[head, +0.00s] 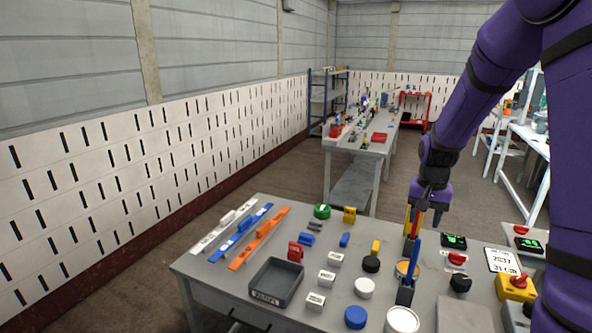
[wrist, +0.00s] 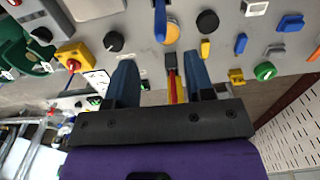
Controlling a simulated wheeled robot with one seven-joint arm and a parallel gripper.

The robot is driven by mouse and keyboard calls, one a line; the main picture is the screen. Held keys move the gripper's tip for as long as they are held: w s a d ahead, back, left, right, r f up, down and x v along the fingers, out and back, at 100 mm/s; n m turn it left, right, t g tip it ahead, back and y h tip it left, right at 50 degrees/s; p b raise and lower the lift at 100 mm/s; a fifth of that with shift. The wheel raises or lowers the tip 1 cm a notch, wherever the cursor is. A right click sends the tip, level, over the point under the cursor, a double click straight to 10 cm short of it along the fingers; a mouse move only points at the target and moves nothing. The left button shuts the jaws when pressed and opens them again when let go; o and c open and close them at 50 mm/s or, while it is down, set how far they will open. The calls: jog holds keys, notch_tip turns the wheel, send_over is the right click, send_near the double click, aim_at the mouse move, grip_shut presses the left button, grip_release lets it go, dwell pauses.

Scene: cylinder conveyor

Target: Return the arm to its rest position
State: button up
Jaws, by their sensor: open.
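My purple arm reaches in from the right in the head view. My gripper (head: 425,218) is at the far right part of the grey table (head: 225,262), close to a dark holder (head: 408,246) with red and yellow upright items. In the wrist view the two blue-grey fingers of my gripper (wrist: 160,72) are spread. The dark holder (wrist: 171,62) and its red and yellow items (wrist: 174,85) show between the fingers, with gaps on both sides. I cannot tell the depth between them. Nothing is seen gripped.
A second holder with a blue upright item (head: 415,262) stands nearer. Cylinders, blocks, a dark tray (head: 276,282) and a yellow box with a red knob (head: 516,287) crowd the table. A cluttered bench (head: 350,190) stands behind, with open floor to its left.

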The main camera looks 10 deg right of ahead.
jog(key=s+a+r+n+t, duration=0.2)
jog(key=s+a+r, duration=0.3)
jog(key=s+r, duration=0.35)
jog(key=s+a+r+n+t, duration=0.25)
jog(key=s+a+r, duration=0.25)
jog(key=s+r, duration=0.4)
jog(key=s+a+r+n, duration=0.2)
jog(key=s+r, duration=0.1)
jog(key=s, duration=0.5)
jog(key=shift+s+a+t, duration=0.35)
jog(key=shift+s, duration=0.05)
